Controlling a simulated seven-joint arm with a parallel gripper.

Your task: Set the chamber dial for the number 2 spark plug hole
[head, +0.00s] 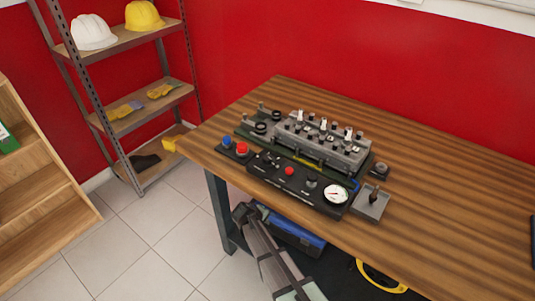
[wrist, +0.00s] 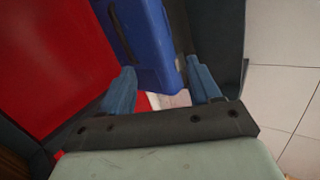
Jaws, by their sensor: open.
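The engine trainer (head: 335,153) is a grey block on a green base on the wooden table in the head view. Several spark plugs, some white-tipped, stand along its top; a number 2 marking is too small to read. A black control panel (head: 265,167) in front has a red knob (head: 289,171), a grey knob (head: 312,183) and a white round gauge (head: 335,194). I cannot tell which control is the chamber dial, or its setting. My gripper (wrist: 160,66) is open and empty in the wrist view, its blue fingers apart. It is low beside the table's front edge, away from the panel.
A small grey tray (head: 366,211) holds a dark upright part right of the panel. Red and blue buttons (head: 236,149) sit left. A blue case (wrist: 140,35) is under the table, close beyond my fingers. Shelves (head: 135,118) stand left.

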